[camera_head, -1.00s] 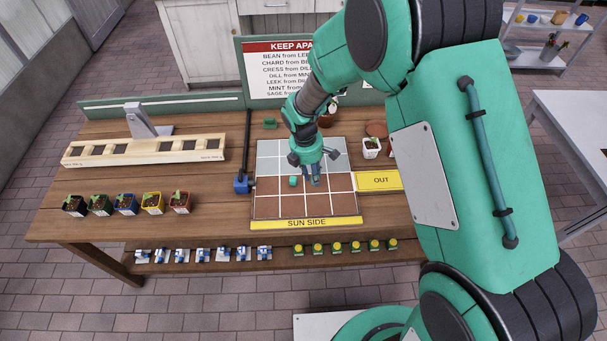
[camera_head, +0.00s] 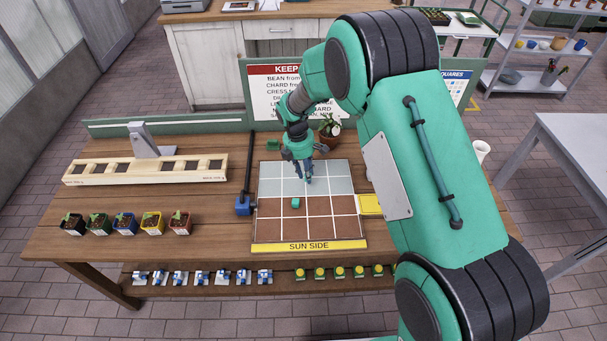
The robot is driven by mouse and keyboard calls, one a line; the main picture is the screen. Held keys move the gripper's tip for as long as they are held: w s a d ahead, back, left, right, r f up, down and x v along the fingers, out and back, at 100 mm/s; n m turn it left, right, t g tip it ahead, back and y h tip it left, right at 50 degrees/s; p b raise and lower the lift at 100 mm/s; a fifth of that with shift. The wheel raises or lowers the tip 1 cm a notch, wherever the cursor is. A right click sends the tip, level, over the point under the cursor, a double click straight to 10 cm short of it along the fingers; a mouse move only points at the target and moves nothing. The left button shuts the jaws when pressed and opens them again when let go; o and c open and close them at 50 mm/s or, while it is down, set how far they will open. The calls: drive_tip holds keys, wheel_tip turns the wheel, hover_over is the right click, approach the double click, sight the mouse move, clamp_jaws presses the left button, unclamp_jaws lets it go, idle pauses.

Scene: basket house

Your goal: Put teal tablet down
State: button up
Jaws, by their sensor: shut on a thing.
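My gripper (camera_head: 309,178) points down over the back part of the gridded board (camera_head: 335,205), near the line between its pale grey cells and its brown cells. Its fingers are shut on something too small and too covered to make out. A small teal block (camera_head: 295,202), which looks like a teal tablet, lies on the brown cells, in front and to the left of the fingertips and apart from them. I cannot tell whether the fingertips touch the board.
A yellow SUN SIDE strip (camera_head: 309,246) edges the board's front. Several seedling pots (camera_head: 124,224) and a wooden rack (camera_head: 145,170) are farther left. A potted plant (camera_head: 329,132) stands behind. My arm hides the right.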

drive_tip(key=shift+w+a+f, duration=0.1)
drive_tip(key=shift+w+a, duration=0.1)
drive_tip(key=shift+w, duration=0.75)
drive_tip(key=shift+w+a+f, duration=0.1)
drive_tip(key=shift+w+a, duration=0.1)
drive_tip(key=shift+w, duration=0.7)
drive_tip(key=shift+f+b, duration=0.8)
drive_tip(key=shift+f, duration=0.9)
drive_tip(key=shift+f, duration=0.1)
drive_tip(key=o, duration=0.9)
drive_tip(key=shift+c, duration=0.2)
wheel_tip(320, 180, up, 12)
drive_tip(key=a+p, duration=0.2)
drive_tip(key=shift+p, duration=0.4)
